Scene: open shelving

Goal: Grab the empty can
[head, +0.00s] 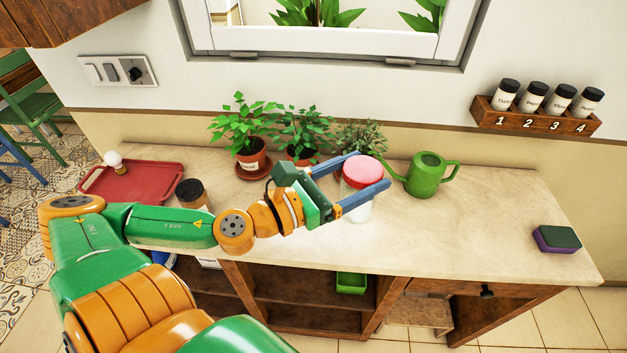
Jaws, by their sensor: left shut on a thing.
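A container with a red lid (363,170) and a pale, see-through-looking body is over the counter, in front of the potted plants. It is the likeliest match for the can; whether it is empty does not show. My left gripper (374,169) has its two blue fingers on either side of it and is shut on it. The lower part of the container is partly hidden by the near finger. I cannot tell whether it rests on the counter or is slightly raised. My right gripper is not in view.
A green watering can (427,175) stands close to the right. Potted plants (252,154) stand behind. A dark-lidded jar (193,193) and a red tray (130,190) are at the left. A sponge (557,239) lies far right. The counter's right-middle (480,225) is clear.

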